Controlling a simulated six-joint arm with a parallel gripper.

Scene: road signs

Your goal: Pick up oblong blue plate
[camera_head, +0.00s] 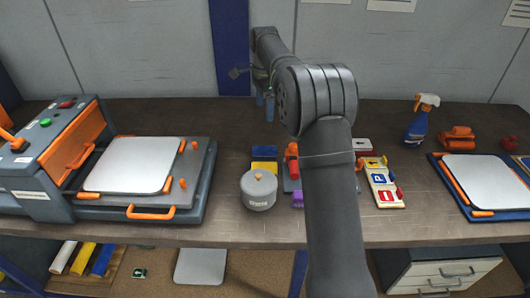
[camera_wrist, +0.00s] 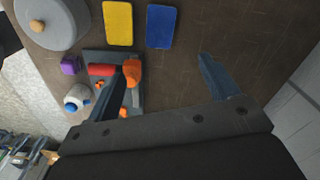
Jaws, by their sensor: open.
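The oblong blue plate (camera_wrist: 161,27) lies flat on the brown bench in the wrist view, with rounded corners. In the head view the blue plate (camera_head: 265,154) lies just behind a yellow plate (camera_head: 264,167). The yellow plate (camera_wrist: 118,23) is beside it on the left in the wrist view, with a narrow gap. My gripper (camera_wrist: 167,67) is open with nothing between its fingers, apart from the blue plate, which lies beyond the fingertips. In the head view my gripper (camera_head: 265,97) hangs near the bench's back edge, behind the plates, partly hidden by my arm.
A grey lidded pot (camera_head: 259,190) stands in front of the plates. A press machine (camera_head: 135,170) stands left. A spray bottle (camera_head: 421,120) stands right.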

